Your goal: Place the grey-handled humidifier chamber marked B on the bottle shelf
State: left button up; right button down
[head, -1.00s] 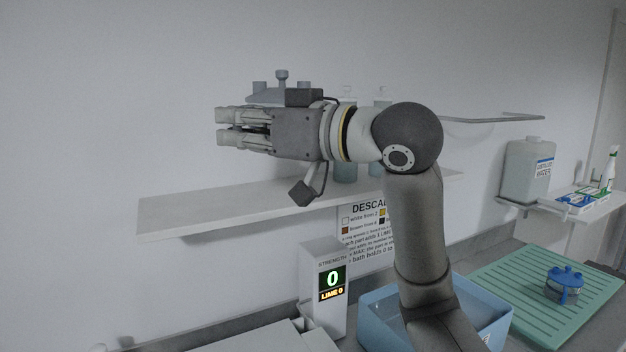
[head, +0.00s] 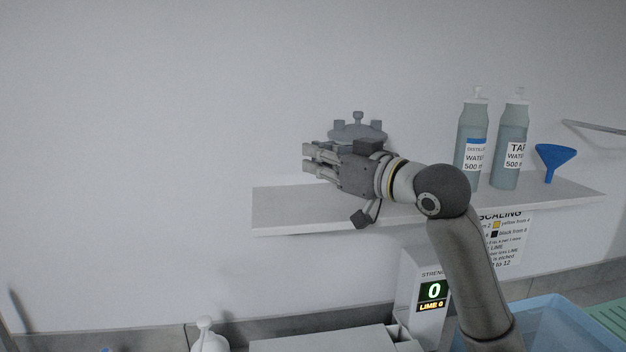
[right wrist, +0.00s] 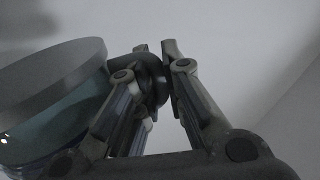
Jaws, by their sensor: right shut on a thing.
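The grey-handled humidifier chamber (head: 357,132) shows in the head view as a grey lid with several knobs, just behind and above my right gripper (head: 309,158). In the right wrist view the chamber (right wrist: 52,105) is at the left, with a grey rim and a bluish clear body. My right gripper (right wrist: 160,72) is shut on its dark handle part there. The B mark does not show. The bottle shelf (head: 290,208) is a pale wall board; gripper and chamber appear above its left part, and I see no clear contact. My left gripper is out of view.
Two water bottles (head: 470,140) (head: 511,150) and a blue funnel (head: 555,160) stand on the shelf's right part. Its left end is bare. Below are a strength display box (head: 424,290), a blue bin (head: 560,325) and a white bottle (head: 208,340).

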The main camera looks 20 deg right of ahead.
jog(key=shift+w+f, duration=0.3)
jog(key=shift+f, duration=0.1)
jog(key=shift+w+f, duration=0.25)
jog(key=shift+f, duration=0.05)
jog(key=shift+w+f, duration=0.15)
jog(key=shift+f, duration=0.1)
jog(key=f, duration=0.1)
jog(key=w+f+p, duration=0.1)
jog(key=shift+w+f, duration=0.1)
jog(key=shift+f, duration=0.9)
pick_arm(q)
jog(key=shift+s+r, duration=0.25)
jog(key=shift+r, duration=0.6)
pick_arm(e)
jog(key=shift+s, duration=0.2)
jog(key=shift+w+f, duration=0.1)
